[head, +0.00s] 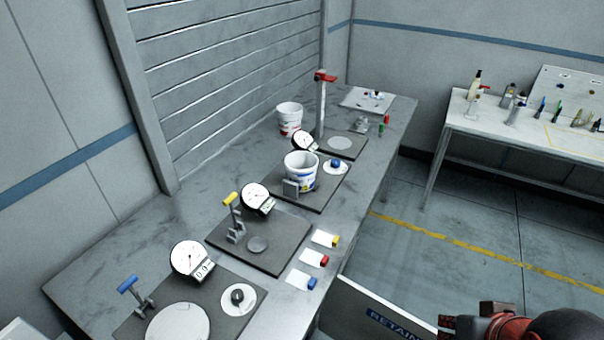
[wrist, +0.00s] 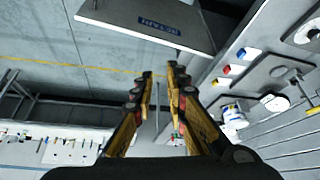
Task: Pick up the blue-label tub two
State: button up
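A white tub with a blue label (head: 300,168) stands upright on the third dark plate of the bench in the head view, behind a small grey upright piece. It also shows at the right of the wrist view (wrist: 232,114). A second white tub, with a red label (head: 290,116), stands further back near the slatted wall. My gripper (wrist: 160,72) is open in the wrist view, with nothing between its fingers. It is well apart from the tubs, out over the floor beside the bench. Its fingers are not in the head view.
The bench (head: 205,190) carries dial gauges, a blue-handled clamp (head: 128,284), a yellow-handled clamp (head: 231,198) and a red-topped post (head: 323,100). Colored-tipped cards lie along its front edge. A pale panel marked "RETAIN" (head: 352,316) stands beside the bench. A white table (head: 460,112) holds bottles.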

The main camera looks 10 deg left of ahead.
aim_at(301, 166)
jog(key=i+u, duration=0.3)
jog(key=i, duration=0.2)
jog(key=i+u, duration=0.3)
jog(key=i, duration=0.2)
